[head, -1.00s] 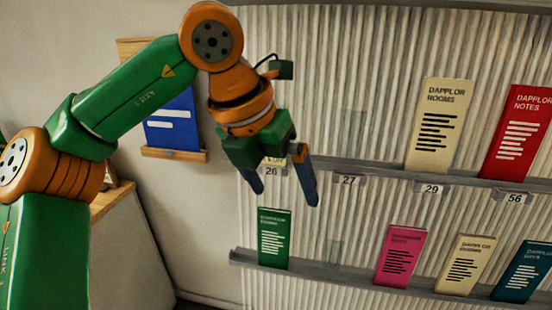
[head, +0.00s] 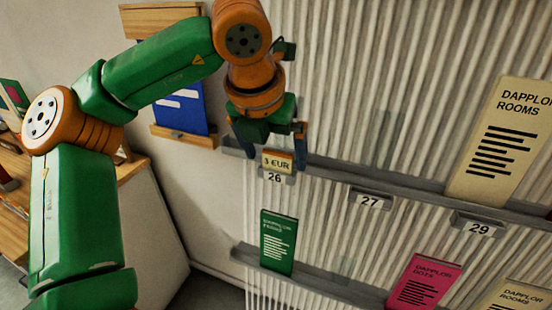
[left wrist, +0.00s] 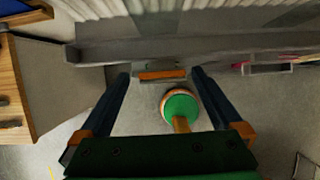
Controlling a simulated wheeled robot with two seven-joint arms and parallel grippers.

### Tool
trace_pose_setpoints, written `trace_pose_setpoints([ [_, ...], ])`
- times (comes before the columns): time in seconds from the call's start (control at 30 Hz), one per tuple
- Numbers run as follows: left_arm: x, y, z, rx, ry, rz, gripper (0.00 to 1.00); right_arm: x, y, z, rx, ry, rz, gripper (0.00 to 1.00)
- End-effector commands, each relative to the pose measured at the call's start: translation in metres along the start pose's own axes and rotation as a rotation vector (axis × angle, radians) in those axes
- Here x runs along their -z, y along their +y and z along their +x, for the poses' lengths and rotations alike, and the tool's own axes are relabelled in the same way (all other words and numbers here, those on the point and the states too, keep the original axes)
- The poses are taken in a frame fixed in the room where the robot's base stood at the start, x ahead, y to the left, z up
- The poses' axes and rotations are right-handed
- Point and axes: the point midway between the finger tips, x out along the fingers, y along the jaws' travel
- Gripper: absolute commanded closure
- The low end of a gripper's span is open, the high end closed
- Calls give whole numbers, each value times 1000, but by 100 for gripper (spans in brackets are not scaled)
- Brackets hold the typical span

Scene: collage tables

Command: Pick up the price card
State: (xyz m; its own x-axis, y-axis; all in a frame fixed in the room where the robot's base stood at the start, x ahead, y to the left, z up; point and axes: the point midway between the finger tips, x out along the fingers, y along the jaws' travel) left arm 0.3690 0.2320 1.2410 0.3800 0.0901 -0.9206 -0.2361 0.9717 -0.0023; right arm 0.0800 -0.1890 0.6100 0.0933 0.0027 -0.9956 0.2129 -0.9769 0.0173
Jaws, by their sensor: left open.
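The price card (head: 278,160) is a small cream card reading "3 EUR" with a brownish lower edge. It stands in the holder marked 26 (head: 275,178) at the left end of the upper ledge. My left gripper (head: 274,150) is open just above it, one finger on each side of the card in the head view. In the left wrist view the card's orange-brown edge (left wrist: 162,75) shows between the two fingertips, with gaps on both sides. The fingers do not appear to touch it. My right gripper is in neither view.
The upper ledge (head: 410,199) carries holders 27 (head: 370,199) and 29 (head: 477,226) and a cream booklet (head: 500,145). A green booklet (head: 278,242) and a pink one (head: 424,283) stand on the lower ledge. The ribbed wall lies close behind the gripper.

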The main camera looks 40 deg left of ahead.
Motion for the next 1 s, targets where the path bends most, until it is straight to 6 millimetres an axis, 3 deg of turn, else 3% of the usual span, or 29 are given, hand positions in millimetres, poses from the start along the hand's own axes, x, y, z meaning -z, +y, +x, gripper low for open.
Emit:
trace_pose_setpoints([
  [0.23,0,0,5,0,-1,1,0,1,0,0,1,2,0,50],
  [0.5,0,0,5,0,-1,1,73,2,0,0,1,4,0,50],
  [0.57,0,0,5,0,0,1,84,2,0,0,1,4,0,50],
  [1.0,-4,-2,-4,2,0,4,84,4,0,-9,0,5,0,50],
])
